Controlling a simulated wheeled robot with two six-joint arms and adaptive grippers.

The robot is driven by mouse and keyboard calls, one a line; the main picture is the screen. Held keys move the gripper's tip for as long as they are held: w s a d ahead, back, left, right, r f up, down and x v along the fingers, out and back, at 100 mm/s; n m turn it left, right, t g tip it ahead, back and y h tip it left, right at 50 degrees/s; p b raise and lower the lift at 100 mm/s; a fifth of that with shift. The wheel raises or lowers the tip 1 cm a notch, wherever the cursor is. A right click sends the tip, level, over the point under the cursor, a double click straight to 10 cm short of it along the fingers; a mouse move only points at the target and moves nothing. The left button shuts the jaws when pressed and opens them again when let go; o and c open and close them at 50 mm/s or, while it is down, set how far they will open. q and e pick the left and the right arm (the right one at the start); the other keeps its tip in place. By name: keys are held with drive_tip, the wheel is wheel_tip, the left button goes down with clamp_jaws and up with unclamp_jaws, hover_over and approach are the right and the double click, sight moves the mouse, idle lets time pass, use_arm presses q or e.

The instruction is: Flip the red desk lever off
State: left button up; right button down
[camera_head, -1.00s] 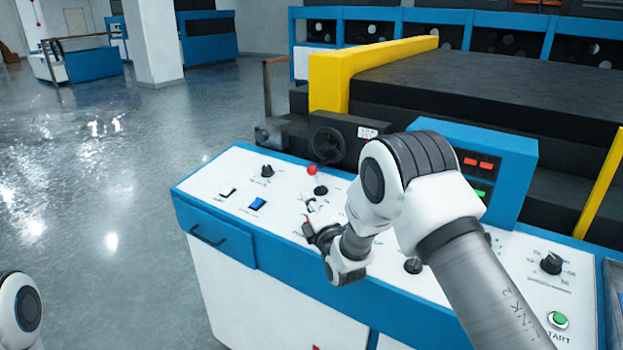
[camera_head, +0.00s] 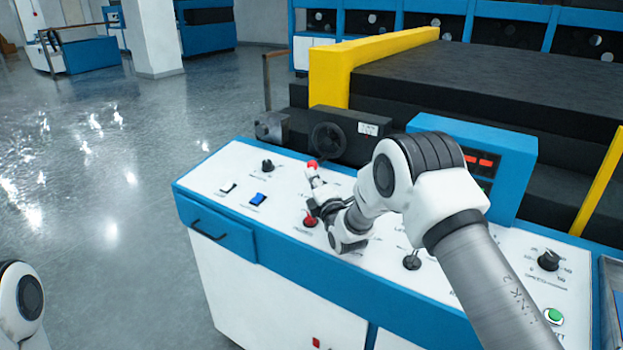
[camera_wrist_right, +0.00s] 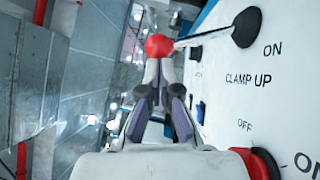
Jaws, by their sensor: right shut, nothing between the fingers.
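The red-knobbed lever (camera_head: 312,164) stands on the white control panel (camera_head: 222,171). In the right wrist view the red ball knob (camera_wrist_right: 158,46) sits on a thin metal rod from a round black base, beside the words "ON", "CLAMP UP" and "OFF". The rod leans toward the left of that view. My right gripper (camera_head: 313,174) is shut and empty, with its fingertips (camera_wrist_right: 158,72) right at the ball; I cannot tell whether they touch it. The gripper hides the lever's base in the head view. My left gripper is out of view.
A handwheel (camera_head: 328,140) stands behind the lever.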

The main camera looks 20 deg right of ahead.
drive_tip(key=shift+w+d+r+m, duration=0.1)
drive_tip(key=shift+d+r+m, duration=0.05)
drive_tip(key=shift+r+m, duration=0.15)
drive_tip(key=shift+w+d+r+m+g+p, duration=0.45)
drive_tip(key=shift+d+r+m+g, duration=0.15)
drive_tip(key=shift+r+m, duration=0.15)
drive_tip(key=w+d+m+g, duration=0.1)
drive_tip(key=w+d+r+m+g, duration=0.1)
drive_tip(key=d+m, duration=0.1)
drive_tip(key=shift+w+d+r, duration=0.15)
drive_tip(key=shift+w+r, duration=0.05)
drive_tip(key=shift+w, duration=0.15)
idle(0.4)
